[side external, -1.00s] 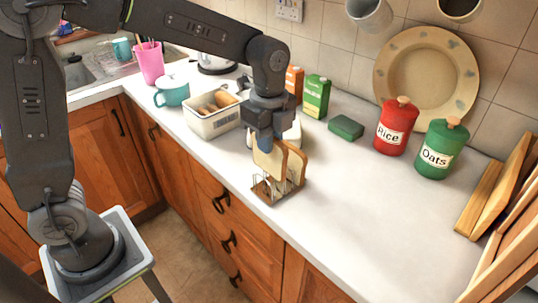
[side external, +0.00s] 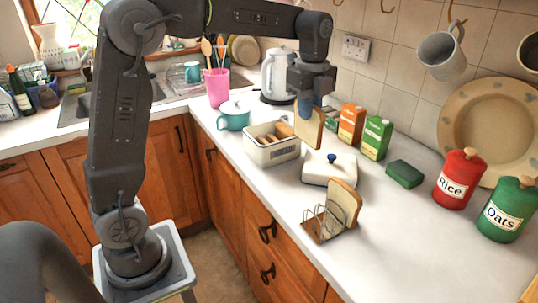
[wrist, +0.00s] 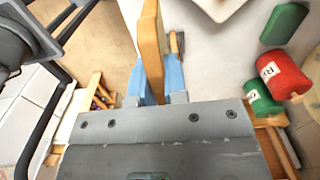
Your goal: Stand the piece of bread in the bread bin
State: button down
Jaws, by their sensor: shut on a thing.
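My gripper (side external: 308,108) is shut on a slice of bread (side external: 310,130), which hangs upright below the fingers. In the wrist view the slice (wrist: 152,45) stands edge-on between the blue fingers (wrist: 158,82). The white bread bin (side external: 272,152) stands on the counter just left of the held slice in the side view. It is open at the top and holds several brown pieces of bread (side external: 284,130). The held slice appears to the right of the bin, behind and above the butter dish; its exact height is hard to tell.
A white butter dish (side external: 326,170) with a blue knob stands right of the bin. A wire toast rack (side external: 322,222) holds another slice (side external: 345,202) in front. A teal pot (side external: 234,119) is left of the bin; orange (side external: 351,124) and green cartons (side external: 375,138) stand behind right.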

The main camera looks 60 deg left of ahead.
aim_at(262, 131)
jog(key=s+a+f, duration=0.1)
jog(key=a+f, duration=0.1)
jog(key=a, duration=0.7)
jog(key=a+f, duration=0.3)
jog(key=a, duration=0.7)
jog(key=shift+s+a+f, duration=0.1)
jog(key=shift+a+f, duration=0.05)
jog(key=shift+f, duration=2.3)
jog(key=shift+a+f, duration=0.15)
jog(key=shift+f, duration=2.3)
jog(key=shift+f, duration=0.1)
jog(key=c, duration=1.1)
grip_release()
jog(key=shift+c, duration=0.2)
